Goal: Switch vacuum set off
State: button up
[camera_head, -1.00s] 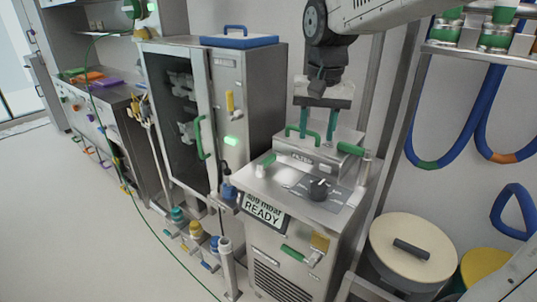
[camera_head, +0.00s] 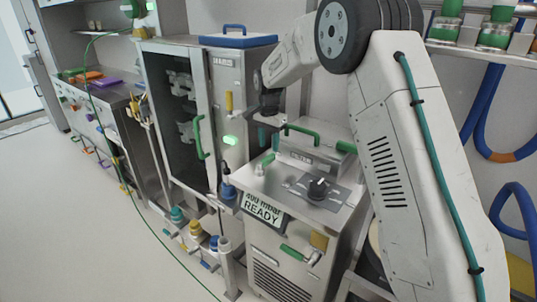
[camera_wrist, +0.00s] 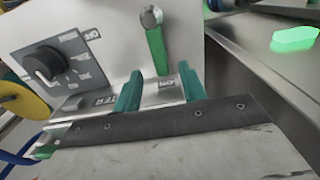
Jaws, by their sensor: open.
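The vacuum set is a steel unit (camera_head: 284,241) with a display reading 400 mbar READY (camera_head: 262,207). A black rotary knob (camera_head: 318,188) sits on a grey panel on its sloped top; the knob (camera_wrist: 44,65) also shows at the left of the wrist view. A short green lever (camera_head: 268,159) is on the left of the top; in the wrist view the green lever (camera_wrist: 156,50) has a steel ball end. My gripper (camera_head: 268,140) hangs beyond the lever, left of the filter box. Its teal fingers (camera_wrist: 160,80) are apart and empty; contact with the lever cannot be told.
A filter box (camera_head: 310,155) with a green handle stands at the back of the top. A glass-door cabinet (camera_head: 180,105) stands close on the left. Valves on pipes (camera_head: 196,230) are low in front. Open floor (camera_head: 70,220) lies to the left.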

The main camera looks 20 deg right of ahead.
aim_at(269, 156)
notch_tip(269, 156, down, 5)
jog(key=shift+c, duration=0.3)
grip_shut()
jog(key=shift+s, duration=0.1)
